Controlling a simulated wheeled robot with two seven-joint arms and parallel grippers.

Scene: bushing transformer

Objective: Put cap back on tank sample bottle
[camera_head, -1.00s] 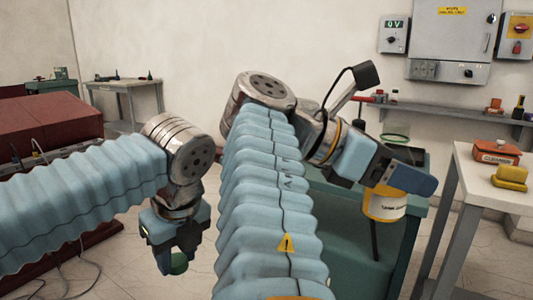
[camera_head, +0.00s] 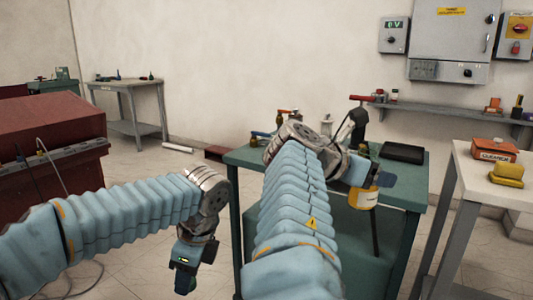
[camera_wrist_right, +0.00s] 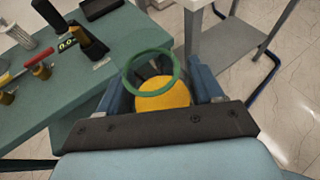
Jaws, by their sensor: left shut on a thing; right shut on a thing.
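The sample bottle (camera_head: 363,198) is a clear jar with yellow contents and a white label. My right gripper (camera_head: 372,176) is shut on it, partly hiding its upper part, and holds it roughly upright by the green table's right end. In the right wrist view the yellow contents (camera_wrist_right: 163,96) lie between the two blue jaws, and the bottle's green rim (camera_wrist_right: 152,70) looks open, with no cap on it. My left gripper (camera_head: 187,279) is shut and points down at the lower middle of the head view, well left of the bottle. What it holds is hidden now.
The green table (camera_head: 240,157) carries a dark tray (camera_head: 402,152) and several small bottles and tools. A white table (camera_head: 470,172) at right holds an orange cleaner box (camera_head: 495,149) and a yellow item (camera_head: 507,175). A red cabinet (camera_head: 45,140) stands at left. Open floor lies between.

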